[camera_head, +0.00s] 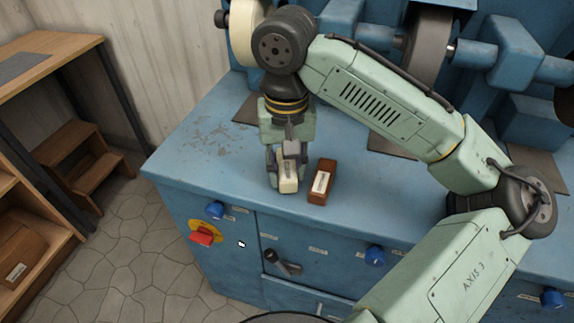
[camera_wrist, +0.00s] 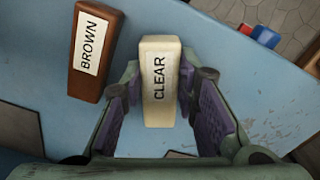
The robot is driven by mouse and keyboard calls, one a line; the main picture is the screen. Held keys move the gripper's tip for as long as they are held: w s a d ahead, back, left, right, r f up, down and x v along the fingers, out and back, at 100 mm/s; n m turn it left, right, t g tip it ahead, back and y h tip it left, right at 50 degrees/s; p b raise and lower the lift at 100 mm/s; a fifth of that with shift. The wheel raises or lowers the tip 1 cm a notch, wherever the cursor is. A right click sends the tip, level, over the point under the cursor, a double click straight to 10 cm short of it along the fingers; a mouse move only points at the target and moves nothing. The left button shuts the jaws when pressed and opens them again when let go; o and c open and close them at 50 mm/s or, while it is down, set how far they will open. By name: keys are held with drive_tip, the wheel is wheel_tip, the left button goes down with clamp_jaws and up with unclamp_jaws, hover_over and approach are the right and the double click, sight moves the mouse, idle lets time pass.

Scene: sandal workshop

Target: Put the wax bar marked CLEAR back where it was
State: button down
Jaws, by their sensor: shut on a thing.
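The cream wax bar marked CLEAR (camera_wrist: 160,90) is between the finger pads of my gripper (camera_wrist: 168,112) in the wrist view. In the head view, my gripper (camera_head: 287,170) points down and is shut on the cream bar (camera_head: 288,184), low at the blue bench top near its front edge. I cannot tell whether the bar touches the bench. The brown wax bar marked BROWN (camera_wrist: 93,52) lies beside it, apart from it; in the head view this brown bar (camera_head: 321,184) is just right of my gripper.
The blue bench top (camera_head: 205,150) is clear to the left, with worn paint. Grinding wheels (camera_head: 430,50) and dark mats (camera_head: 392,147) are behind. A red switch (camera_head: 201,237) and blue knobs (camera_head: 214,210) are on the front face.

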sight(287, 171)
drive_tip(key=shift+f, duration=0.15)
drive_tip(key=shift+f, duration=0.1)
drive_tip(key=c, duration=1.2)
unclamp_jaws()
drive_tip(key=shift+c, duration=0.2)
wheel_tip(287, 171, up, 12)
